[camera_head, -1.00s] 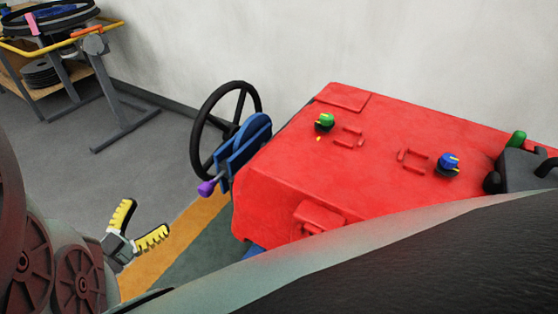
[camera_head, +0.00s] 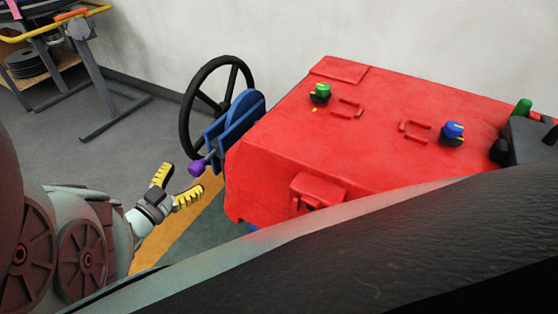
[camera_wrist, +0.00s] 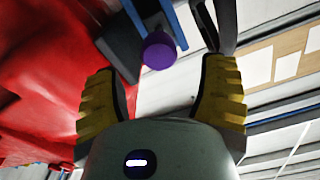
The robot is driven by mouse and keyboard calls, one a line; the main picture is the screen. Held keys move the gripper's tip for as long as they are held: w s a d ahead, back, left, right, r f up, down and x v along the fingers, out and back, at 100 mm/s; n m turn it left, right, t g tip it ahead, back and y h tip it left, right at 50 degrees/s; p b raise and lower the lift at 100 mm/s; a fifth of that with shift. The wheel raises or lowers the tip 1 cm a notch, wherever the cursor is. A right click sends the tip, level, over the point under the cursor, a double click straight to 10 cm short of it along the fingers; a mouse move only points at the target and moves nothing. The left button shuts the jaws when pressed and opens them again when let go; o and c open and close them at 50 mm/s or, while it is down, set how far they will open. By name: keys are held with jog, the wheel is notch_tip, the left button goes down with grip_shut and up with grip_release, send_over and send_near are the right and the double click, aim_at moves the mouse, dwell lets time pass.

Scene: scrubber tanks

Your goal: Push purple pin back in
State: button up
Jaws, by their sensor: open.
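The purple pin (camera_head: 197,168) sticks out of the near side of the blue bracket (camera_head: 232,130), beside the black handwheel (camera_head: 216,100). In the wrist view its round purple end (camera_wrist: 159,50) faces me, just beyond and between the yellow fingertips. My gripper (camera_head: 176,186) is open and empty, a short way below and left of the pin, apart from it in the head view. In the wrist view the open fingers (camera_wrist: 160,85) stand either side of a clear gap. How far the pin sticks out is hard to tell.
The red tank (camera_head: 330,135) stands right of the bracket, with a green knob (camera_head: 319,92) and a blue knob (camera_head: 452,132) on top. A cart (camera_head: 60,50) stands at the back left. The floor left of the handwheel is free.

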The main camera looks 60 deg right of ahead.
aim_at(193, 172)
jog(key=shift+w+d+f+b, duration=0.1)
jog(key=shift+d+b, duration=0.3)
jog(key=shift+d, duration=1.95)
jog(key=shift+c, duration=0.3)
